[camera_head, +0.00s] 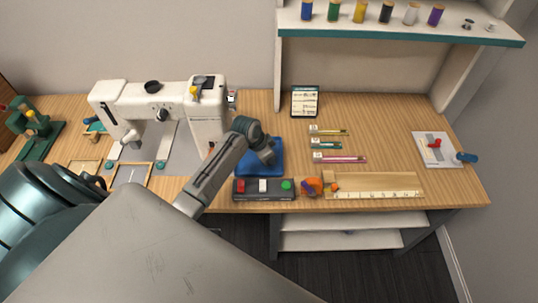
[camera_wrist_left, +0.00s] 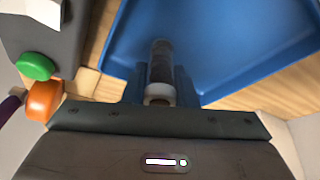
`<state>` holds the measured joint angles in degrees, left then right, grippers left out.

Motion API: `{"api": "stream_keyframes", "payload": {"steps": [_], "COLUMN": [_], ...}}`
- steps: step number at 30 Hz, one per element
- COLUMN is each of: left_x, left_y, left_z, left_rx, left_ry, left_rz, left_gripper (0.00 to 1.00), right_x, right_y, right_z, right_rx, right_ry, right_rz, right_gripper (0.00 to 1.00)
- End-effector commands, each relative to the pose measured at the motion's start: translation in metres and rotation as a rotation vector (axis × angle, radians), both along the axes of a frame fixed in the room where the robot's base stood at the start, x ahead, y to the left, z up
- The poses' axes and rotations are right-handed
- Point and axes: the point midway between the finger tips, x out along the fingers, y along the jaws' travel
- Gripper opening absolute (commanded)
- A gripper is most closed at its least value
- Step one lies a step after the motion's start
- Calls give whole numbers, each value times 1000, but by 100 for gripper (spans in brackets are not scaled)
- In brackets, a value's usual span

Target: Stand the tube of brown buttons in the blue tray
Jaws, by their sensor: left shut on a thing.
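The blue tray (camera_head: 246,169) lies on the wooden table in the middle of the head view; it fills much of the wrist view (camera_wrist_left: 222,45). My left gripper (camera_head: 270,156) is over the tray and hides part of it. In the wrist view the left gripper (camera_wrist_left: 160,92) is shut on the tube of buttons (camera_wrist_left: 161,68), a narrow clear tube with dark brown contents and a pale end. The tube's far end shows against the blue tray floor; I cannot tell whether it touches. The tube is hidden in the head view. My right gripper is not in view.
A dark box with red, white and green buttons (camera_head: 263,195) is just in front of the tray. An orange object (camera_head: 313,186) and a ruler board (camera_head: 375,194) are to its right. A white sewing machine (camera_head: 160,105) is at left. Thin packets (camera_head: 338,158) lie right of the tray.

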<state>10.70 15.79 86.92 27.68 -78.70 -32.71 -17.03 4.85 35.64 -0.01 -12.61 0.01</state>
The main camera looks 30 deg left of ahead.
Motion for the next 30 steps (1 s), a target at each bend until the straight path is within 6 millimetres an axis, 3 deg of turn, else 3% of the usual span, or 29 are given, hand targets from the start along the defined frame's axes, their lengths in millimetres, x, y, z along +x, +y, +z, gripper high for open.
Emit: {"api": "stream_keyframes", "payload": {"steps": [7, 8, 11, 22, 26, 30], "left_x": [0, 0, 0, -1, -7, -16], "left_y": [0, 0, 0, 1, 6, 12], "left_z": [-2, -1, -1, 4, 20, 48], "left_rx": [0, 0, 0, 1, 3, 5], "left_ry": [0, 0, 0, -2, -3, -5], "left_rz": [0, 0, 0, 1, 0, 0], "left_gripper": [3, 29, 47, 47, 47, 47], "right_x": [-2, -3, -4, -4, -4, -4], "right_y": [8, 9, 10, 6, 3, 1], "right_z": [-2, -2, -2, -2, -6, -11], "right_rx": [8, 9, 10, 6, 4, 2], "right_ry": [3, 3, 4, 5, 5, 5], "right_rz": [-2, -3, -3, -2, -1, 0], "right_gripper": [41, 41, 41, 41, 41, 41]}}
